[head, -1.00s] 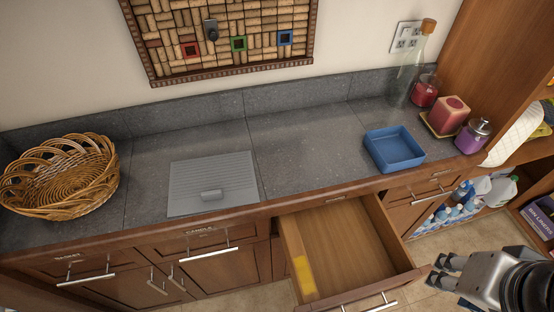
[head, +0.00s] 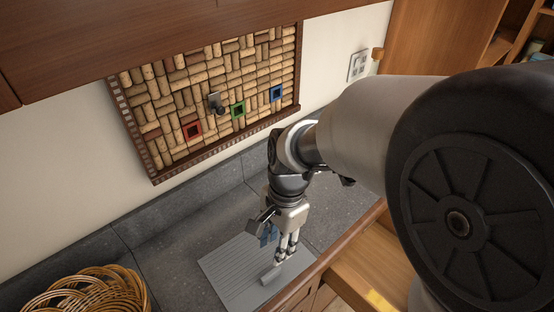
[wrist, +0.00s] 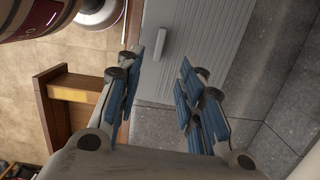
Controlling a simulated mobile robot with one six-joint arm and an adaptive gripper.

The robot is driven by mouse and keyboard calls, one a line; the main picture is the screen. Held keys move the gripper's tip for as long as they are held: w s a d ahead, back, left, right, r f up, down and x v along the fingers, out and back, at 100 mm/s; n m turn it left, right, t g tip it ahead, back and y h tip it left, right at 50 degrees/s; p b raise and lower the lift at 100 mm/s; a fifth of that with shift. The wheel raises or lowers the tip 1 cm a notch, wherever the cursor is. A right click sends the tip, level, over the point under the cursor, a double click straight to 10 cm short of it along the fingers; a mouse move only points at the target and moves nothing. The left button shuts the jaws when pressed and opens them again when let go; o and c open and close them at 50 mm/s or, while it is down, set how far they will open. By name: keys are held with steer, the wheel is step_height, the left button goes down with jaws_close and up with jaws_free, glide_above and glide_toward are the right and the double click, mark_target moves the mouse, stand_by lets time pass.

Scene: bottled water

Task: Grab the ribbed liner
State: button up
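The ribbed liner (head: 228,276) is a flat grey ridged sheet lying on the dark stone counter, with a small grey raised handle (head: 271,274) near its front edge. My gripper (head: 287,252) hangs above the liner, close over the handle in the head view. In the wrist view, the liner (wrist: 205,30) and its handle (wrist: 160,45) lie beyond the blue-padded fingers. The fingers of my gripper (wrist: 158,75) are spread apart, with nothing between them. Whether a fingertip touches the handle is unclear. My arm hides part of the counter.
A wicker basket (head: 85,292) stands left of the liner. A corkboard (head: 205,95) with a hook and coloured frames hangs on the wall behind. An open wooden drawer (head: 362,272) juts out at the front right. Bare counter (head: 200,200) lies behind the liner.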

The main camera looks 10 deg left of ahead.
steer(key=b, duration=0.3)
glide_above(272, 274)
steer(key=f, duration=0.8)
steer(key=shift+w+d, duration=0.1)
steer(key=shift+w, duration=0.1)
steer(key=f+b, duration=0.2)
steer(key=f, duration=0.3)
steer(key=shift+s+f, duration=0.15)
steer(key=shift+s, duration=0.05)
steer(key=shift+c, duration=0.5)
jaws_close()
